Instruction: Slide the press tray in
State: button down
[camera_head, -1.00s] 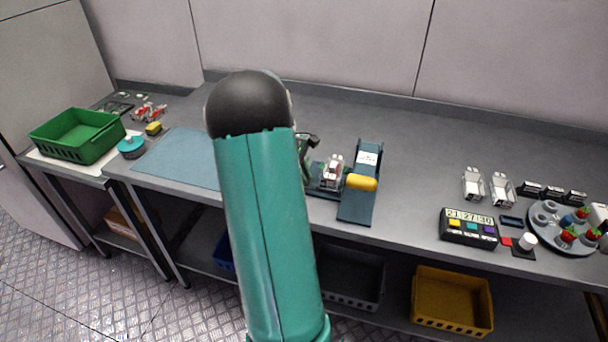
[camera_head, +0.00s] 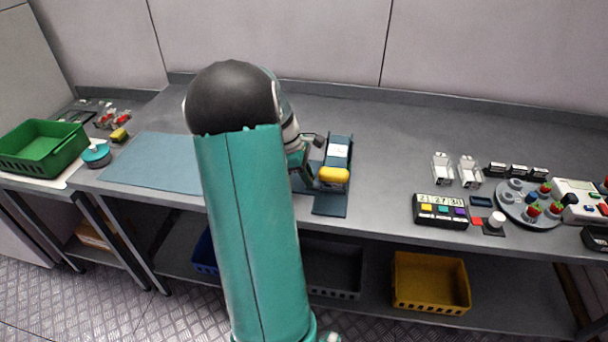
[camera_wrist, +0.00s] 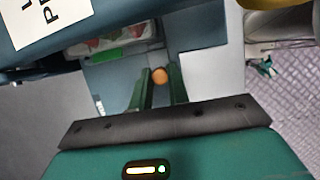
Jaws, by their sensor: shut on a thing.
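The press (camera_head: 331,188) is a dark blue stand with a white label and a yellow handle (camera_head: 334,175). My gripper (camera_wrist: 160,88) is at its left side, shut on the small orange knob (camera_wrist: 158,75) of the press tray. In the wrist view, a pack with red and white contents and a green strip (camera_wrist: 118,57) lies partly under the labelled press head (camera_wrist: 40,30). Most of the tray is hidden by the press head and my fingers. In the head view my arm and gripper (camera_head: 307,160) cover the tray side.
A blue mat (camera_head: 155,165) and a green crate (camera_head: 42,150) are to the left. A button panel (camera_head: 440,211), white holders (camera_head: 455,168) and a round berry plate (camera_head: 530,207) are to the right. The bench behind the press is clear.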

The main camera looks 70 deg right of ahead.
jog(key=c, duration=1.3)
grip_release()
jog(key=shift+s, duration=0.3)
jog(key=shift+w, duration=0.1)
jog(key=shift+w+r, duration=0.15)
jog(key=shift+r, duration=0.1)
jog(key=v, duration=1.3)
jog(key=shift+r, duration=0.1)
